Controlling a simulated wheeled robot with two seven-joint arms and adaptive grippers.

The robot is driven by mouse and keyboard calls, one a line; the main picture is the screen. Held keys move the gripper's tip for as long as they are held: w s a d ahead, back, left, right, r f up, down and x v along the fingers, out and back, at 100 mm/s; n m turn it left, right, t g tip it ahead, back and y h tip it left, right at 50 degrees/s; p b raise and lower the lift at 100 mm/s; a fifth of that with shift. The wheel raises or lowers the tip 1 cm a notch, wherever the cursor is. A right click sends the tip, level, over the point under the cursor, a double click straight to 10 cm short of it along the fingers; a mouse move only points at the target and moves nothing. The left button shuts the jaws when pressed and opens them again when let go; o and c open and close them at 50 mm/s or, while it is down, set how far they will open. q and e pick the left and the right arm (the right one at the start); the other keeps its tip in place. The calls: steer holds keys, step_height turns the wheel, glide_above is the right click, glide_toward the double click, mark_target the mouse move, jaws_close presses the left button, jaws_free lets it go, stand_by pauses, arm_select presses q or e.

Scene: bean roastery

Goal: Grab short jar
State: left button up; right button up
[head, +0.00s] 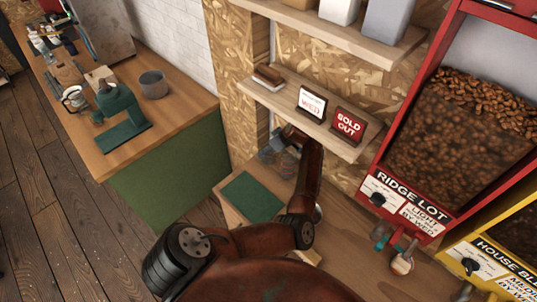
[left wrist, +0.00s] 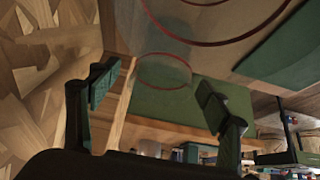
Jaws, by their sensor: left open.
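Clear glass jars (head: 270,155) stand at the back of the wooden counter, beside a green mat, partly hidden behind my left arm. In the left wrist view, one clear jar with a thin red ring (left wrist: 163,72) shows between the fingertips, apart from both. A second, larger-looking clear jar with a red rim (left wrist: 205,42) is at the top of that view. I cannot tell for sure which is the short jar. My left gripper (left wrist: 155,95) is open and empty; in the head view my arm mostly hides it. My right gripper is not in view.
A shelf with small signs (head: 345,122) overhangs the jars' spot. The green mat (head: 252,197) lies bare on the counter. Red (head: 450,130) and yellow (head: 490,265) bean dispensers stand at right. A separate counter (head: 165,120) with a green machine is at left.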

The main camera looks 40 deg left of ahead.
arm_select(q)
steer(key=shift+a+f, duration=0.15)
steer(key=shift+f, duration=0.15)
steer(key=shift+c, duration=0.4)
steer(key=shift+r, duration=0.1)
steer(key=c, duration=1.3)
